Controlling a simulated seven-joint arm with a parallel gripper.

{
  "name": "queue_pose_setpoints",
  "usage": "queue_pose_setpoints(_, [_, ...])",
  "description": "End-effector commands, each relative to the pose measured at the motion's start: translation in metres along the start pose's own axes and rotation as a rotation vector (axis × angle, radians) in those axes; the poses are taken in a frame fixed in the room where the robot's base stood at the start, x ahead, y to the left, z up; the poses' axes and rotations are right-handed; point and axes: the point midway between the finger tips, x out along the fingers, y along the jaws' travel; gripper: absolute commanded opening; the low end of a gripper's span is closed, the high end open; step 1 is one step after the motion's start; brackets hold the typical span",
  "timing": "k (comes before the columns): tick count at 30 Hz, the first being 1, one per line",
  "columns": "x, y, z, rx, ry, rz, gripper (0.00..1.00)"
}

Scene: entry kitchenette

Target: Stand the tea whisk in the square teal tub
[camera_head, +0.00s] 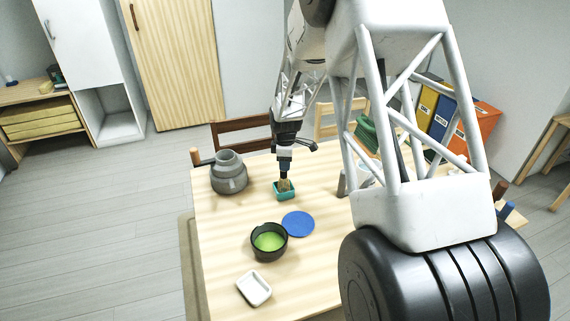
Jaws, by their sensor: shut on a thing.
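The tan tea whisk (284,185) is at the square teal tub (286,196), near the middle of the far half of the table. My gripper (284,175) points down above the tub and is shut on the whisk's upper end. The whisk looks roughly upright, with its lower part hidden behind the tub's near wall. I cannot tell whether it touches the tub's floor.
A grey pot (228,176) stands left of the tub. A blue disc (298,224), a dark bowl with green contents (268,243) and a white dish (253,289) lie nearer. My arm hides much of the table's right side. Chairs (243,133) stand behind.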

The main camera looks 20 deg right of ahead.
Motion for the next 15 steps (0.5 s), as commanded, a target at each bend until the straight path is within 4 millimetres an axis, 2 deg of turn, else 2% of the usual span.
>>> queue_pose_setpoints(15, [0.0081, 0.0002, -0.0001, 0.0, 0.0, 0.001, 0.1])
